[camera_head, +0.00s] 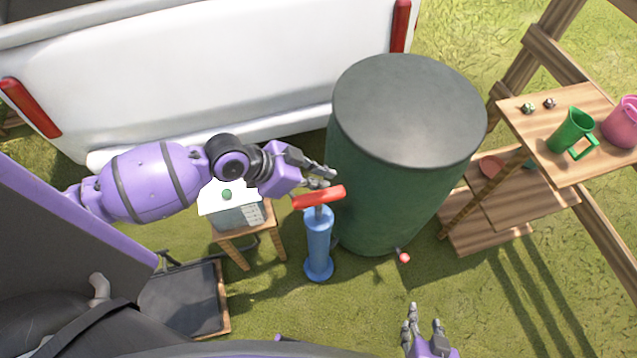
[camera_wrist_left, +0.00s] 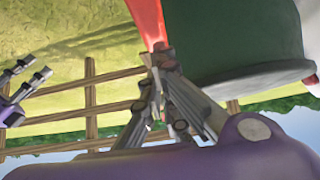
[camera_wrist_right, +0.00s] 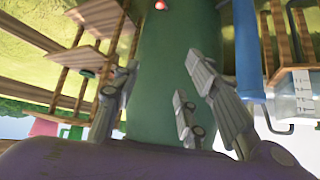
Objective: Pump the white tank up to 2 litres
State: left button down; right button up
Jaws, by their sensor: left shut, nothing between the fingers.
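A blue upright pump (camera_head: 318,245) with a red bar handle (camera_head: 320,198) stands on the grass, left of a large green barrel. My left gripper (camera_head: 326,178) is shut and empty, right by the handle. In the left wrist view its fingertips (camera_wrist_left: 160,55) overlap the red handle (camera_wrist_left: 147,18); contact cannot be told. A white-topped object with a green knob (camera_head: 227,194) sits on a small stool; whether it is the white tank is unclear. My right gripper (camera_head: 424,315) is open and empty at the bottom. The pump (camera_wrist_right: 250,60) also shows in the right wrist view.
The green barrel (camera_head: 385,190) has a small red-tipped tap (camera_head: 404,257) low on its front. A white vehicle (camera_head: 200,75) stands behind. A wooden shelf (camera_head: 570,170) with a green jug (camera_head: 572,132) and pink pot (camera_head: 622,122) is at right. Grass is clear at lower right.

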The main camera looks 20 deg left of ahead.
pick_arm(q)
jog(key=shift+f, duration=0.9)
pick_arm(e)
jog(key=shift+s+d, duration=0.1)
jog(key=shift+s, duration=0.05)
pick_arm(q)
jog(key=shift+f, duration=0.1)
pick_arm(e)
jog(key=shift+s+d+f, duration=0.1)
pick_arm(q)
jog(key=f+b, duration=0.1)
jog(key=f, duration=0.2)
jog(key=f+b, duration=0.2)
jog(key=f, duration=0.1)
jog(key=f+b, duration=0.2)
jog(key=f, duration=0.1)
jog(key=shift+s+f, duration=0.15)
jog(key=shift+s, duration=0.2)
jog(key=shift+f, duration=0.3)
jog(key=shift+w, duration=0.1)
pick_arm(e)
jog(key=f, duration=0.2)
jog(key=s+f, duration=0.1)
jog(key=f, duration=0.2)
jog(key=shift+d, duration=0.2)
jog(key=shift+s, duration=0.15)
